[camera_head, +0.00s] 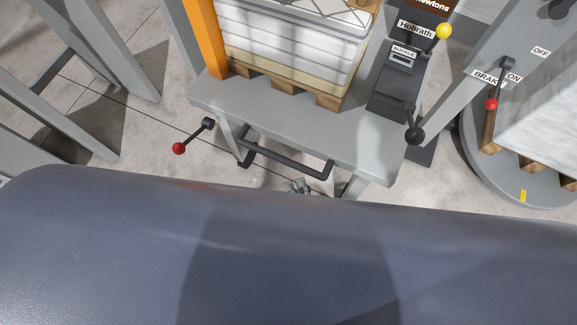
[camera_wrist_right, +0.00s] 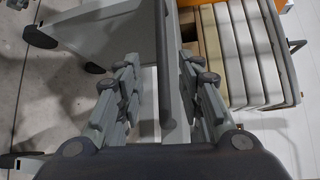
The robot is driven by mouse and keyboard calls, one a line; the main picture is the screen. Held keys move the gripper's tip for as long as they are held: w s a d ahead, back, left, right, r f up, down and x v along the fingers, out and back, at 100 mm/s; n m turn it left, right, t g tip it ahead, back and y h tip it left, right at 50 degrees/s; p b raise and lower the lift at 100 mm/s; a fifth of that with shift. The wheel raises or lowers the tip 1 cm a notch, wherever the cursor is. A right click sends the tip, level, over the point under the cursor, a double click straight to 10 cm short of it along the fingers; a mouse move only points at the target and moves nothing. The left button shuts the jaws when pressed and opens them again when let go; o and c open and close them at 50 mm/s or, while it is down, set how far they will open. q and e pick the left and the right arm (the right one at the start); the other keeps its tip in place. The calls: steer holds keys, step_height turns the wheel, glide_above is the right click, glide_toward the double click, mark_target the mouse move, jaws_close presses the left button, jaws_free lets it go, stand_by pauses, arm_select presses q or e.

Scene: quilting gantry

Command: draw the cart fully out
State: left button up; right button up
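The grey cart (camera_head: 262,125) stands at the upper middle of the head view, bearing a stack of white slabs (camera_head: 285,50) on a wooden pallet. A dark bar handle (camera_head: 290,167) runs along its near side. My right gripper (camera_head: 297,186) shows just below the handle, largely hidden by my own dark body. In the right wrist view the dark handle bar (camera_wrist_right: 163,50) runs between the two spread fingers of my right gripper (camera_wrist_right: 163,80), with gaps visible on both sides. My left gripper is in neither view.
A lever with a red ball (camera_head: 178,148) sticks out at the cart's left. A black-knobbed lever (camera_head: 414,135) is at its right. A brake lever with a red knob (camera_head: 491,104) stands on a post by the ON label. Grey frame legs (camera_head: 110,50) stand left.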

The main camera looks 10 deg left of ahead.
steer(key=shift+v, duration=1.3)
